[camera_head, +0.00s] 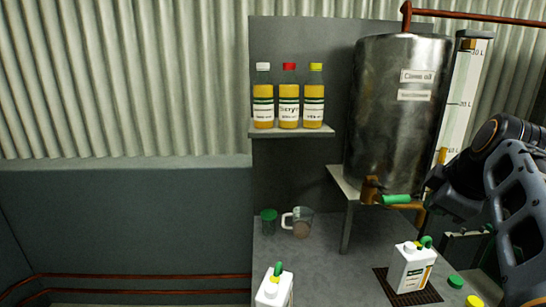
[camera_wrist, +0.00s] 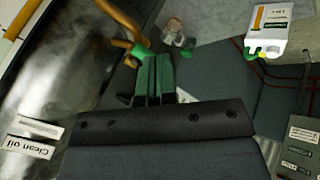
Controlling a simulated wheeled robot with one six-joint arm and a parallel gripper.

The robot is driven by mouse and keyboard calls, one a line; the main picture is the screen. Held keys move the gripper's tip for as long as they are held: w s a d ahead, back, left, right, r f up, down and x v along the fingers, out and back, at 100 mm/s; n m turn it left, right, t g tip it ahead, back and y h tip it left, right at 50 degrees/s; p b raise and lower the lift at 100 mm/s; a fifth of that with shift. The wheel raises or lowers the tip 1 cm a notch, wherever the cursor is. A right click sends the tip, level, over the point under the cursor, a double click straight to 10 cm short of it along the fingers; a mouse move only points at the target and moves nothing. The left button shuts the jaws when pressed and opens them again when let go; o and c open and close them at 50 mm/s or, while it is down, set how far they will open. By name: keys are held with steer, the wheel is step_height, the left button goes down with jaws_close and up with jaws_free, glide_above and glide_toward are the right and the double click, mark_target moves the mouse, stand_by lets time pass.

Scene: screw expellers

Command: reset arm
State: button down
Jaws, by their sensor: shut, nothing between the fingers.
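My arm (camera_head: 510,185) reaches in from the right edge in the head view, beside the steel tank. In the wrist view, my gripper (camera_wrist: 158,62) is shut with its green fingers together and nothing between them. Its tips appear close to the green tap handle (camera_wrist: 140,52); I cannot tell whether they touch. In the head view the green handle (camera_head: 396,199) sits on the copper tap below the tank. The fingers are hard to make out there.
The steel tank (camera_head: 396,115) stands on a metal stand by a level gauge (camera_head: 465,95). A white jug (camera_head: 411,267) stands on a dark grate, with another jug (camera_head: 273,289) at front. A glass mug (camera_head: 301,224) and green cup (camera_head: 268,221) are behind. Bottles (camera_head: 289,98) line a shelf.

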steer(key=s+a+f+m+g+p, duration=0.1)
steer(key=a+f+m+p, duration=0.15)
steer(key=f+m, duration=0.2)
steer(key=a+f+m+g+p, duration=0.1)
steer(key=a+f+m+p, duration=0.1)
steer(key=f+m+p, duration=0.3)
steer(key=s+a+f+p, duration=0.1)
steer(key=s+a+p, duration=0.2)
steer(key=a, duration=0.2)
steer(key=s+a+g+p, duration=0.1)
steer(key=s+a+p, duration=0.1)
steer(key=a, duration=0.4)
steer(key=shift+s+f+y+p, duration=0.3)
steer(key=shift+s+f+p, duration=0.1)
steer(key=shift+p, duration=0.1)
steer(key=shift+d+m, duration=0.1)
steer(key=shift+m, duration=0.25)
